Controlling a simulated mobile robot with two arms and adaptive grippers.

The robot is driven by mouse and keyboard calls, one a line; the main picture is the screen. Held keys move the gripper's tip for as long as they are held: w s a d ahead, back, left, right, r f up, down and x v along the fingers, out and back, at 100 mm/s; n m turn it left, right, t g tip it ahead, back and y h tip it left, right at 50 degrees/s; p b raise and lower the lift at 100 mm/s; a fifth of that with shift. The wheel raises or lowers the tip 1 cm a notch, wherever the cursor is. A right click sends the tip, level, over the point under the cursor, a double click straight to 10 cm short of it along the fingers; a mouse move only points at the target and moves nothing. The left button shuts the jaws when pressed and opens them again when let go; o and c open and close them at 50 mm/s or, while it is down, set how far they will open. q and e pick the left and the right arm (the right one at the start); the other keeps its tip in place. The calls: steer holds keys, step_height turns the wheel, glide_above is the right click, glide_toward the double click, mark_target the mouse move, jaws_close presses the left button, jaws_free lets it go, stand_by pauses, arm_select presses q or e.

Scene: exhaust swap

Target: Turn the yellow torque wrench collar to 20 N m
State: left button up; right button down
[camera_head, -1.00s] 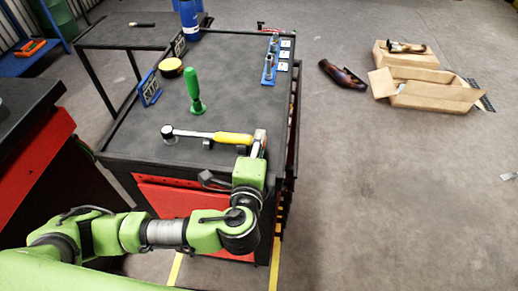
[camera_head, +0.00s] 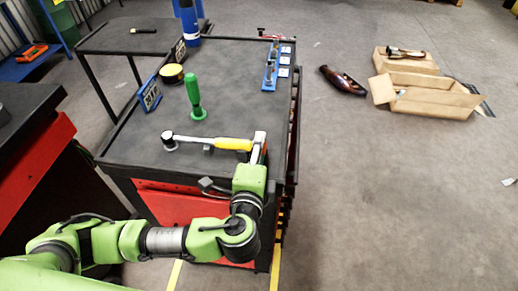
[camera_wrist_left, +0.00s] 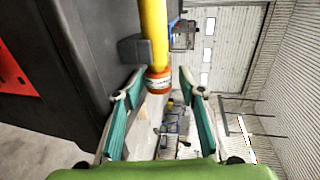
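The torque wrench lies across the bench top, with its yellow handle (camera_head: 232,143) pointing right and its round dark head (camera_head: 169,139) at the left. In the left wrist view the yellow handle (camera_wrist_left: 153,28) ends in an orange-red collar (camera_wrist_left: 158,80) with a pale marked band. My left gripper (camera_head: 260,143) is at the handle's right end by the bench's front right corner. In its wrist view the left gripper (camera_wrist_left: 160,85) is open, with one finger each side of the collar and gaps visible. The collar's scale is too small to read. My right gripper is not in view.
A dark holder (camera_wrist_left: 134,48) sits beside the handle. A green-handled tool (camera_head: 194,95), a yellow-topped round tin (camera_head: 172,73) and a blue rack (camera_head: 270,74) stand farther back on the bench. Open cardboard boxes (camera_head: 430,97) and a dark exhaust part (camera_head: 342,81) lie on the floor at right.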

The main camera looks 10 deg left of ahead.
arm_select(q)
steer(key=v, duration=0.7)
steer(key=shift+f, duration=0.15)
steer(key=shift+s+r, duration=0.2)
steer(key=shift+s, duration=0.3)
